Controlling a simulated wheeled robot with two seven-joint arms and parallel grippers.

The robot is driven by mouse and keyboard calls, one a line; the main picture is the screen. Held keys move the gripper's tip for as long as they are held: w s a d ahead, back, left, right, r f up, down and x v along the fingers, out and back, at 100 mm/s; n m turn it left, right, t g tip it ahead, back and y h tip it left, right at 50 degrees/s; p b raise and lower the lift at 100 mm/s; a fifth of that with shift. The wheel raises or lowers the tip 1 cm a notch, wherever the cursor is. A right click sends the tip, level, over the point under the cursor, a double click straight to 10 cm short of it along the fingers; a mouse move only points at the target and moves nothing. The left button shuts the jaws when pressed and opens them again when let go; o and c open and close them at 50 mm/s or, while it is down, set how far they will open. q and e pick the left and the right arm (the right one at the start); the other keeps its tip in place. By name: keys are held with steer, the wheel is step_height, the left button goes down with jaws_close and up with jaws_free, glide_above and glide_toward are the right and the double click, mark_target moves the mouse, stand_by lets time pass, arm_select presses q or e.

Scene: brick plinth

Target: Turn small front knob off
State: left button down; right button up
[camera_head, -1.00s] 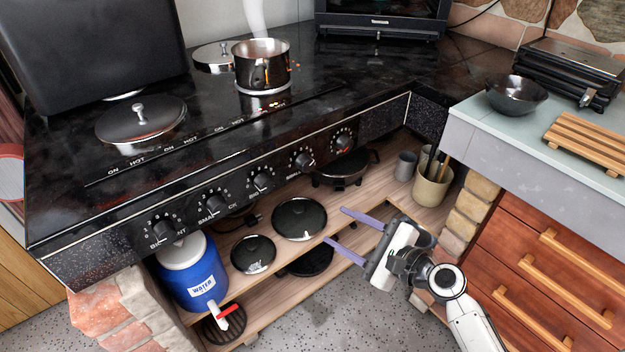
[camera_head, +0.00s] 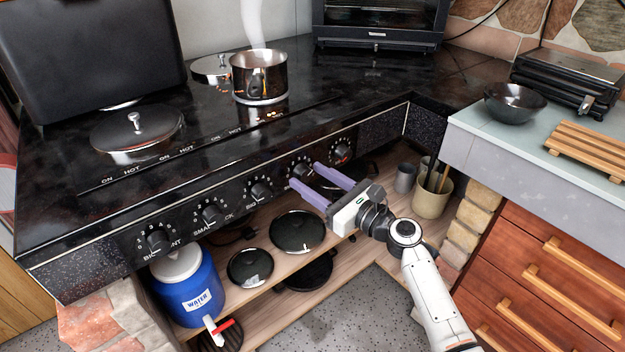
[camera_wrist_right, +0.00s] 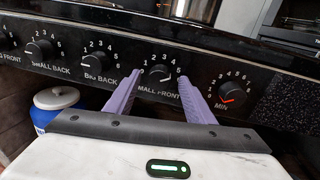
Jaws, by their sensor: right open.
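The small front knob (camera_head: 300,169) is a black dial on the stove's front panel, fourth from the left. In the right wrist view the knob (camera_wrist_right: 159,73) sits above a partly covered label reading "MALL FRONT". Its exact pointer angle is hard to read. My right gripper (camera_head: 304,174) is open, with its two purple fingers pointing at the panel. In the right wrist view the fingertips (camera_wrist_right: 160,77) stand on either side of the knob, with gaps visible; contact cannot be told. My left gripper is not in view.
Other knobs flank it: the big back knob (camera_head: 261,190) to the left and a red-marked knob (camera_head: 341,151) to the right. A steaming pot (camera_head: 259,78) stands on the stove top. Lids and a blue water jug (camera_head: 190,290) are on the shelf below.

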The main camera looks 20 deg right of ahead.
steer(key=shift+w, duration=0.1)
steer(key=c, duration=1.1)
steer(key=shift+o, duration=0.2)
